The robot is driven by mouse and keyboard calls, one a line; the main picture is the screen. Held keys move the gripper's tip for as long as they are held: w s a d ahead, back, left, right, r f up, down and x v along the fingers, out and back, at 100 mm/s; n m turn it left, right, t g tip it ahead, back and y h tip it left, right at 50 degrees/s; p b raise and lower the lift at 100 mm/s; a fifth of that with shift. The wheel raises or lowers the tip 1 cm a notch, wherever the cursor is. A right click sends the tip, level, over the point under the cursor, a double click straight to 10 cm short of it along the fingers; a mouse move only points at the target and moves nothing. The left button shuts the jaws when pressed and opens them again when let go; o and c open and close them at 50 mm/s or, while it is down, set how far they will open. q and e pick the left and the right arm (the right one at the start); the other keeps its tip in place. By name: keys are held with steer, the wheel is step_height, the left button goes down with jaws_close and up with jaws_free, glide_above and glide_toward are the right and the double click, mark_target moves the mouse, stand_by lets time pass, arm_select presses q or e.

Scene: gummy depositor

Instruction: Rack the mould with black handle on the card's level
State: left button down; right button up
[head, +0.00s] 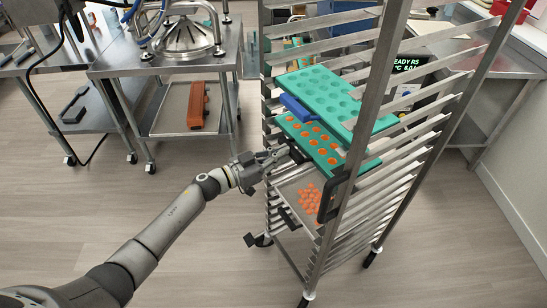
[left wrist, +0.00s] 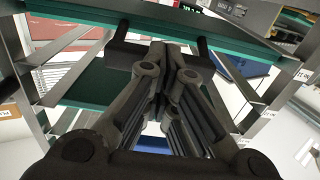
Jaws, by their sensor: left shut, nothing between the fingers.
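A green mould with orange-filled cavities (head: 329,153) sits in the rack (head: 388,80), below a teal mould with empty cavities (head: 318,84) and a blue handle (head: 297,108). A black handle (head: 297,153) shows at the filled mould's front edge. My left gripper (head: 282,155) is shut and empty right at this handle; whether they touch is unclear. In the left wrist view the closed fingers (left wrist: 174,55) point at a dark handle bar (left wrist: 128,54) under a green mould edge (left wrist: 150,22). The card cannot be made out. My right gripper is not in view.
A tray with orange gummies (head: 308,191) sits lower in the rack. A dark looped handle (head: 333,197) is at the rack's front post. A steel table (head: 160,62) stands at the left, with an orange piece (head: 198,106) on its lower shelf. Floor is clear in front.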

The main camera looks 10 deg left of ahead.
arm_select(q)
steer(key=p+v, duration=0.3)
steer(key=v, duration=0.7)
steer(key=shift+p, duration=0.3)
